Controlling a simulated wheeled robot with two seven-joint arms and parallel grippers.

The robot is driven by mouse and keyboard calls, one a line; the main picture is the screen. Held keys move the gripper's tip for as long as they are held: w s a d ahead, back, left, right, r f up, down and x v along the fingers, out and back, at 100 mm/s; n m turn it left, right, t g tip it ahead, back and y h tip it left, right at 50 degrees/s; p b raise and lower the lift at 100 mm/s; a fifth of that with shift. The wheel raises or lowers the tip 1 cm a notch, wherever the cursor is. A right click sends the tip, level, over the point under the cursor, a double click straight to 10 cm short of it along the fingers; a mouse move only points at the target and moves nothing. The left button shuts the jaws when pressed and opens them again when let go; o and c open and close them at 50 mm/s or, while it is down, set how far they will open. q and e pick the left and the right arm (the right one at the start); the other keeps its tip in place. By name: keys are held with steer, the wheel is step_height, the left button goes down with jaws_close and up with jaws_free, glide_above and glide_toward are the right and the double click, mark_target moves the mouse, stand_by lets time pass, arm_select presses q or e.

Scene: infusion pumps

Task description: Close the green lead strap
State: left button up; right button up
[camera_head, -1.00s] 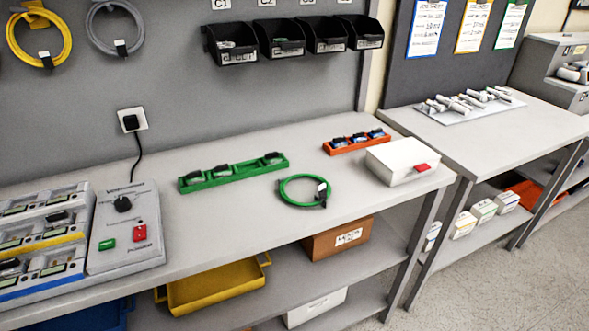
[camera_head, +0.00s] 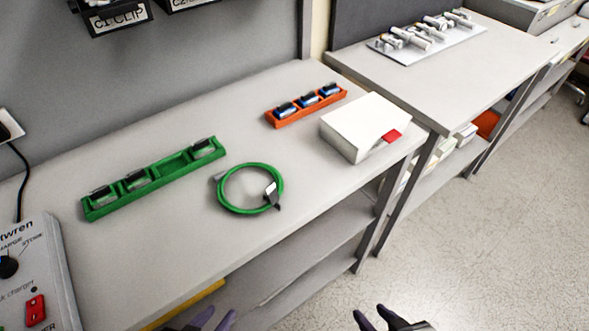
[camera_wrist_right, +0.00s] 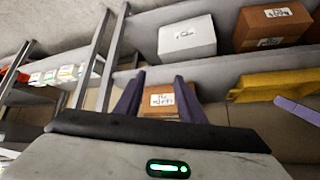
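The green lead (camera_head: 221,198) lies coiled in a ring on the grey bench. Its strap (camera_head: 271,192), a small grey and black piece, sits at the coil's right side; whether it is closed is too small to tell. My left gripper (camera_head: 214,318) is at the bottom edge of the head view, empty, fingers apart. My right gripper (camera_head: 375,316) is also at the bottom edge, in front of the bench and away from the lead. The right wrist view shows its purple fingers (camera_wrist_right: 157,97) spread with nothing between them.
A green rack (camera_head: 155,178) with dark blocks stands left of the coil. An orange rack (camera_head: 306,105) and a white box (camera_head: 352,127) with a red tab stand behind and right. A charger unit (camera_head: 38,270) is at lower left. The bench around the coil is clear.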

step_height(320, 180, up, 13)
steer(key=w+g, duration=0.1)
steer(key=w, duration=0.1)
steer(key=n+t+y, duration=0.2)
steer(key=n+y, duration=0.6)
glide_toward(271, 187)
steer(key=x, duration=1)
steer(key=shift+f, duration=0.1)
jaws_close()
